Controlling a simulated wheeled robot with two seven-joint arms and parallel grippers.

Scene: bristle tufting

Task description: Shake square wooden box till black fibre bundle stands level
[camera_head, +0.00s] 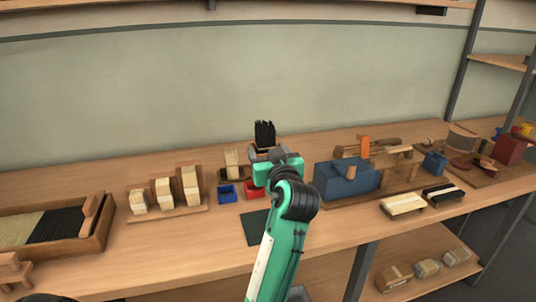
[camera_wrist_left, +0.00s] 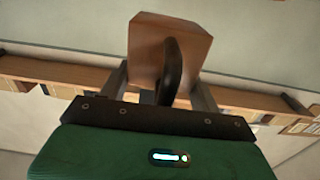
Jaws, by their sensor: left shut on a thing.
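The black fibre bundle (camera_head: 264,132) stands upright above my left gripper in the head view, its top edge looking jagged. The square wooden box (camera_wrist_left: 155,45) shows in the left wrist view, between the two fingers. My left gripper (camera_head: 268,154) is shut on the box and holds it up above the back of the bench. It also shows in the left wrist view (camera_wrist_left: 165,88). A dark curved piece (camera_wrist_left: 172,70) lies across the near face of the box. The bundle does not show clearly in the left wrist view. My right gripper is not in view.
A tray (camera_head: 98,232) of pale and black fibre lies at left, beside a stand (camera_head: 182,214) of pale bundles. Small blue (camera_head: 228,193) and red (camera_head: 252,191) bins sit near the gripper. A blue vise-like block (camera_head: 345,182) and brushes (camera_head: 404,204) stand at right.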

